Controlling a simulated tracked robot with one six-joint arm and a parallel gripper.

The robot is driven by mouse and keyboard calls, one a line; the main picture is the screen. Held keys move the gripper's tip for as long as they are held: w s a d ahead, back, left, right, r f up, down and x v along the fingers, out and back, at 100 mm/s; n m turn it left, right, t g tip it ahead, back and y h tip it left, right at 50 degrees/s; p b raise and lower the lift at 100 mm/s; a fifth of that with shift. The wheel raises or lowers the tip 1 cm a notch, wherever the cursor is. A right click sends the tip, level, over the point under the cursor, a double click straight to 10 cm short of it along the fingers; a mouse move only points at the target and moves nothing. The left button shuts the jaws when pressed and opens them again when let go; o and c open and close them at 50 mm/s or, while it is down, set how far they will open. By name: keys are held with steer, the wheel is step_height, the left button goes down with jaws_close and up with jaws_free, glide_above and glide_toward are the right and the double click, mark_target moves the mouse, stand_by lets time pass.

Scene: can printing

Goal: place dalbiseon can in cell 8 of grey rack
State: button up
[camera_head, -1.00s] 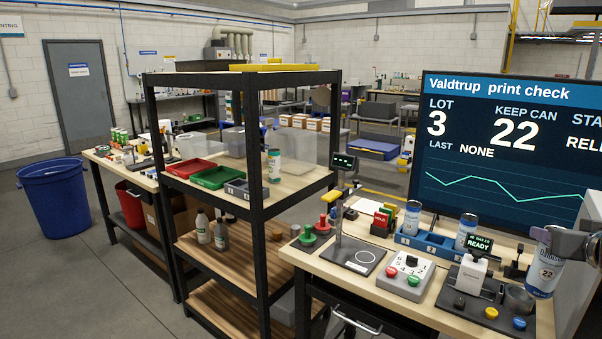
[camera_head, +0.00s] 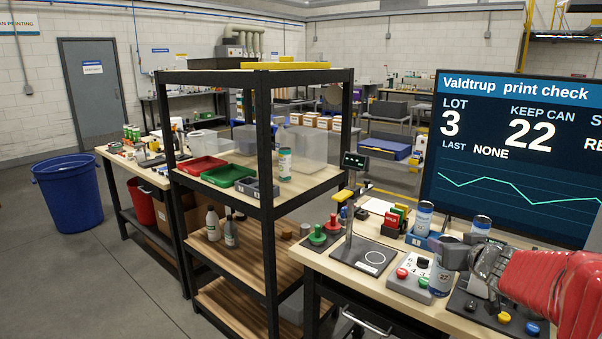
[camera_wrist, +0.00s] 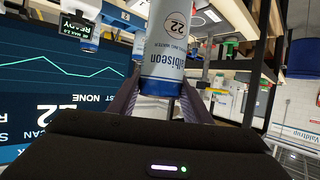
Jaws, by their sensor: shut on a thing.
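My gripper (camera_head: 446,258) is shut on a white and blue can (camera_head: 440,281) at the right, in front of the bench top. That view is upside down. A small grey divided tray (camera_head: 262,192), which may be the grey rack, stands on the shelf beside a green and white can (camera_head: 285,165). My gripper is well to its right and apart from it. I cannot read any cell numbers.
A blue rack (camera_head: 414,241) with blue and white cans is behind my gripper. A scale-like pad (camera_head: 362,262) and button box (camera_head: 408,287) lie left of it. Black shelf posts (camera_head: 264,140) frame the green tray (camera_head: 228,175) and red tray (camera_head: 201,164).

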steer(key=a+f+y, duration=0.1)
steer(key=a+f, duration=1.5)
steer(key=a, duration=0.4)
steer(key=shift+w+a+f+n, duration=0.25)
steer(key=shift+w+a+n, duration=0.15)
steer(key=shift+w, duration=0.05)
steer(key=shift+s, duration=0.75)
steer(key=shift+w, duration=0.15)
